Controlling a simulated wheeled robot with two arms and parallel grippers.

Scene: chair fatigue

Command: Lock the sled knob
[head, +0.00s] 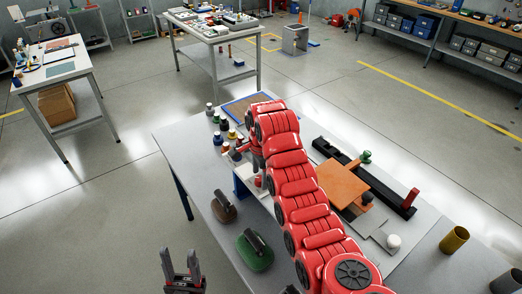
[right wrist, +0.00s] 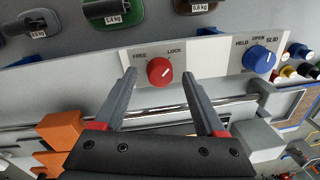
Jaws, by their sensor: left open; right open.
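In the right wrist view a red knob (right wrist: 159,71) sits on a pale panel (right wrist: 208,61) between the printed words FREE and LOCK. Its exact pointer direction is hard to tell. A blue knob (right wrist: 260,60) sits to its right by the words HELD and OPEN. My right gripper (right wrist: 158,76) is open, with its fingertips on either side of the red knob; I see no clear contact. In the head view my red right arm hides most of the panel. An orange block (head: 340,183) lies beside a black rail (head: 365,178). My left gripper (head: 181,253) is open and empty, low in the head view.
Weights with handles, one brown (head: 223,208) and one green (head: 254,250), lie on the grey table (head: 200,178). Small coloured-capped bottles (head: 218,138) stand at its left back. A brass cup (head: 454,239) stands at the right.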

